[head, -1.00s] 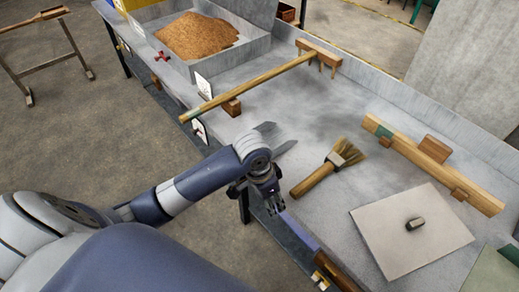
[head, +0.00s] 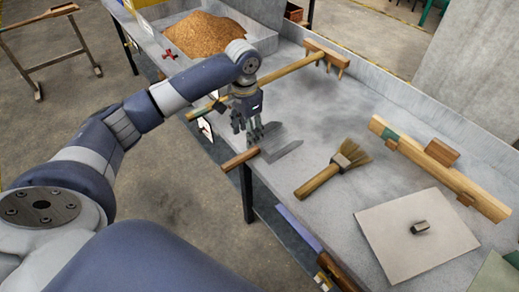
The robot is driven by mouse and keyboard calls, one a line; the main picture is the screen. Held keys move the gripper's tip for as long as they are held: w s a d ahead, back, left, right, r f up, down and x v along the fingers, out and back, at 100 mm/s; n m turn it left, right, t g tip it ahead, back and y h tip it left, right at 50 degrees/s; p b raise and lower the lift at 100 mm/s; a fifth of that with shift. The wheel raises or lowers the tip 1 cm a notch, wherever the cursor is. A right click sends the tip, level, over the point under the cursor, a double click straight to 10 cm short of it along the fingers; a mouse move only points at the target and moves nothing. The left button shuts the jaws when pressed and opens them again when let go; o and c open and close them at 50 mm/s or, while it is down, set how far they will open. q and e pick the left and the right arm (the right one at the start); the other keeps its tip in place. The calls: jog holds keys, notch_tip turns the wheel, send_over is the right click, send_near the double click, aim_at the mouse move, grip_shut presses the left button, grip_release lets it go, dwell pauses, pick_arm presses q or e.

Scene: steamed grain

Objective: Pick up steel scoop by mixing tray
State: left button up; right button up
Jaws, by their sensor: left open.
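The steel scoop (head: 285,150) lies flat on the grey bench near its front edge, with grey metal at the right and a wooden handle (head: 240,160) pointing left, over the edge. My left gripper (head: 247,138) points down, open and empty, just above and behind the scoop, near where handle and metal meet. It hides part of the scoop; I cannot tell whether the fingers touch it. The mixing tray (head: 268,43), a grey walled tray with a heap of brown grain (head: 205,38), is at the back left, partly behind my arm. My right gripper is not in view.
A long wooden-handled rake (head: 290,72) lies just behind my gripper. A brush (head: 335,170), a flat board (head: 415,240) with a small metal piece, and a wooden bar (head: 440,168) lie to the right.

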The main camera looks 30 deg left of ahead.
aim_at(249, 151)
pick_arm(q)
jog(key=f, duration=0.9)
jog(key=shift+w+d+f, duration=0.1)
jog(key=shift+w+f, duration=0.15)
jog(key=shift+f, duration=0.05)
grip_shut()
